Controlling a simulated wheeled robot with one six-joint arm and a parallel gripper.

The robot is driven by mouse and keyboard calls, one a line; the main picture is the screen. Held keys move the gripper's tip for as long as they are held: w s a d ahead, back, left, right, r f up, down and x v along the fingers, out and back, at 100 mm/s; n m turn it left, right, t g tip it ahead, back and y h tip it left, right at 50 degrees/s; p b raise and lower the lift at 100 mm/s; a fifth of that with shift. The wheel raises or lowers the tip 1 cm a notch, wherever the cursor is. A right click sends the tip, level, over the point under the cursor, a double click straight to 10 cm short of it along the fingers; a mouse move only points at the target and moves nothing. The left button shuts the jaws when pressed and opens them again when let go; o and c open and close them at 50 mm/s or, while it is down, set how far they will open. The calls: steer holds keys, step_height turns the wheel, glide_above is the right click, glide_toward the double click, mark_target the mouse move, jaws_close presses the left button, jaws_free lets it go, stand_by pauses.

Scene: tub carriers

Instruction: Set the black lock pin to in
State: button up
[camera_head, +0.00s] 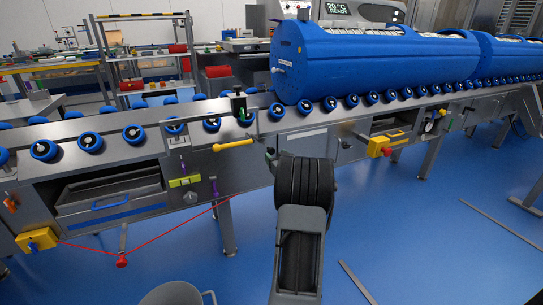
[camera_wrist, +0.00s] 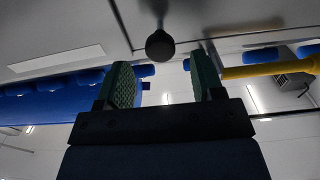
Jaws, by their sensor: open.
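The black lock pin (camera_wrist: 160,46) shows in the wrist view as a round black knob on a thin dark stem, against the grey metal front of the conveyor. My gripper (camera_wrist: 164,70) is open, with one green-padded finger on each side of the space in front of the knob. The knob appears just beyond the fingertips, with no clear contact. In the head view my gripper (camera_head: 271,156) reaches the conveyor front, mostly hidden by my own dark wrist. I cannot make out the pin there; my arm likely covers it.
A yellow handle (camera_head: 232,145) sticks out left of my gripper; it also shows in the wrist view (camera_wrist: 270,70). A blue tub (camera_head: 370,62) lies on the rollers above right. A yellow box with a red knob (camera_head: 379,146) is at right. A red cord (camera_head: 180,231) hangs at lower left.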

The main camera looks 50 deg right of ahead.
mark_target(272, 152)
steer(key=shift+b+x, duration=0.45)
steer(key=shift+x, duration=1.95)
steer(key=shift+c, duration=0.3)
